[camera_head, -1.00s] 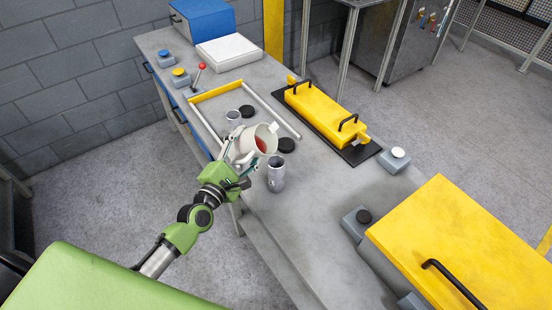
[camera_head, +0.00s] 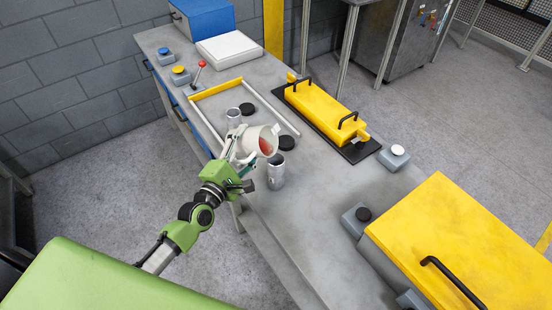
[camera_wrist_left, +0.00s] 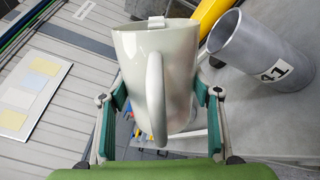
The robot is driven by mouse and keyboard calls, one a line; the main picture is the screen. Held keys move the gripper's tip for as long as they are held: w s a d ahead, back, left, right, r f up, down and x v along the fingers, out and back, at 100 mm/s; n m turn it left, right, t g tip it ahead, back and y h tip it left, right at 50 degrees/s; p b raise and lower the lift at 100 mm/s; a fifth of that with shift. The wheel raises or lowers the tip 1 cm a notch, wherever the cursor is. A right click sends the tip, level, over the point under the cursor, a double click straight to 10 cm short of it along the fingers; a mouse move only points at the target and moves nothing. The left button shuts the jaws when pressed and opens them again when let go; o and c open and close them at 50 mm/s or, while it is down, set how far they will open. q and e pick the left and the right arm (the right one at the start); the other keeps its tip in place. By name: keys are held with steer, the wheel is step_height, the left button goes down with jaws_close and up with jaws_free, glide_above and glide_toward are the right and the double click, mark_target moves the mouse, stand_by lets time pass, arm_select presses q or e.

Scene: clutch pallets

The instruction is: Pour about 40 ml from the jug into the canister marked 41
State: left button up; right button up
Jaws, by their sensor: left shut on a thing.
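My left gripper (camera_wrist_left: 160,105) is shut on a white jug (camera_wrist_left: 150,60), with a finger on each side of its body and the handle facing the wrist camera. In the head view the jug (camera_head: 254,141) is tilted to the right, and red liquid (camera_head: 266,146) shows inside its mouth. The jug is above and just left of an open grey metal canister (camera_head: 276,172), which stands upright on the bench. In the left wrist view the canister (camera_wrist_left: 262,55) carries the label 41. I see no stream of liquid. My right gripper does not show.
A second metal canister (camera_head: 233,116) stands behind the jug, near two black discs, one of them a disc (camera_head: 286,143) behind canister 41. A yellow handled block (camera_head: 325,113) lies on a black mat. The bench right of canister 41 is clear.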

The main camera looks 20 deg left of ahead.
arm_select(q)
steer(key=shift+r+m+p, duration=0.4)
steer(key=shift+m+p, duration=0.1)
stand_by(0.4)
steer(key=shift+a, duration=0.25)
stand_by(0.5)
steer(key=shift+r+m, duration=0.15)
steer(key=shift+m, duration=0.15)
stand_by(1.5)
steer(key=shift+f+n+b, duration=0.4)
steer(key=shift+f+b, duration=0.25)
steer(key=shift+f, duration=0.1)
steer(key=shift+a+r+n, duration=0.1)
steer(key=shift+r+n, duration=0.15)
steer(key=shift+n, duration=0.75)
steer(key=shift+r+n, duration=0.2)
steer(key=shift+n, duration=0.5)
steer(key=shift+r+n, duration=0.15)
steer(key=shift+n, duration=0.65)
